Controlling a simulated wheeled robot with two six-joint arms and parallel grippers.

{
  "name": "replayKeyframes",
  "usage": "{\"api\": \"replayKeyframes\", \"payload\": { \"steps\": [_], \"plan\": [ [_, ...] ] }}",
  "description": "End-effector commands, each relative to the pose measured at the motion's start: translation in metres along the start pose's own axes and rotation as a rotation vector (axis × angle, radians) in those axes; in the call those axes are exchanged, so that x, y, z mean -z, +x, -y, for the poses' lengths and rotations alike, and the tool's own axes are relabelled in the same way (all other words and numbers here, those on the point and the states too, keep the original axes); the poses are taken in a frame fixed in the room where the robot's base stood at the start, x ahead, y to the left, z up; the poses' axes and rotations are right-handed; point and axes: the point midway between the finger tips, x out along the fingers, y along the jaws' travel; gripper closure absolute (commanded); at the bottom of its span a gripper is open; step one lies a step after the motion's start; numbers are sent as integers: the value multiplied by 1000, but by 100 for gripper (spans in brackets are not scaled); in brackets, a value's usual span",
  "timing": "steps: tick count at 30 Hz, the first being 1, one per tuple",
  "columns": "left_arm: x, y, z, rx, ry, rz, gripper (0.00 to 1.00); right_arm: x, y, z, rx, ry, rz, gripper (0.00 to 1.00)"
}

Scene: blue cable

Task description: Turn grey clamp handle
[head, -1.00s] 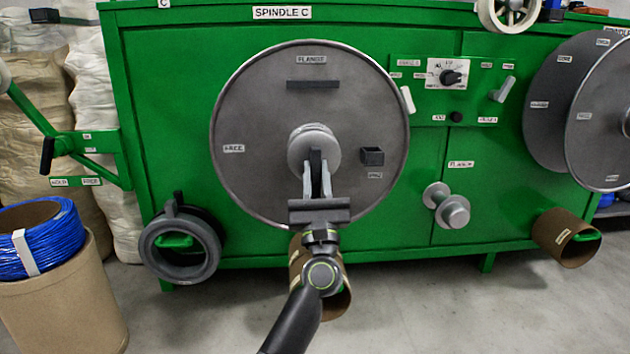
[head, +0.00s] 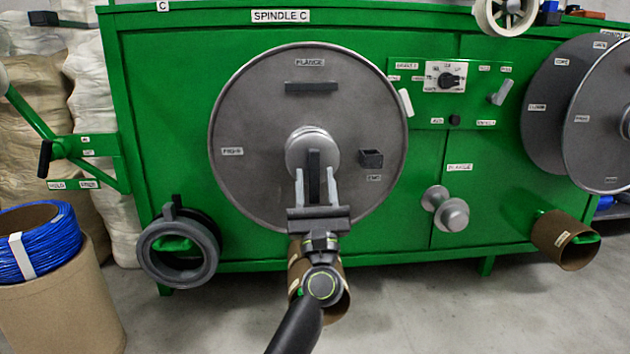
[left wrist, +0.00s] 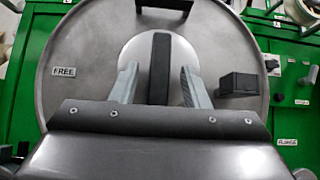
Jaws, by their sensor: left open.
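The clamp handle (head: 314,162) is a dark grey upright bar on the round light-grey hub (head: 305,143) at the middle of the big grey flange disc (head: 250,115). My left gripper (head: 315,174) is open in front of the hub, with one finger on each side of the bar. In the left wrist view the handle (left wrist: 160,52) stands upright between the two fingers (left wrist: 159,82), with a visible gap on both sides. The gripper hides the lower part of the disc. My right gripper is not in view.
A small dark block (head: 371,158) sticks out of the disc right of the hub, and a dark bar (head: 311,87) above it. A green cabinet (head: 160,90) stands behind. Below are a grey ring (head: 150,262) and a cardboard tube (head: 337,304). Blue cable (head: 60,232) lies at left.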

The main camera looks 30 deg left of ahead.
Motion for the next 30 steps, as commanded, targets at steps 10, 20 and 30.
{"api": "replayKeyframes", "payload": {
  "steps": [10, 20, 30],
  "plan": [
    [3, -58, 0, 0, -3, -3, 58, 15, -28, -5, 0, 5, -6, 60],
    [1, -66, 0, 0, 0, -2, 58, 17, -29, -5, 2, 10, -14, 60],
    [0, -65, 0, 0, 0, -1, 58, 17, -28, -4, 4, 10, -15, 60]
  ]
}}
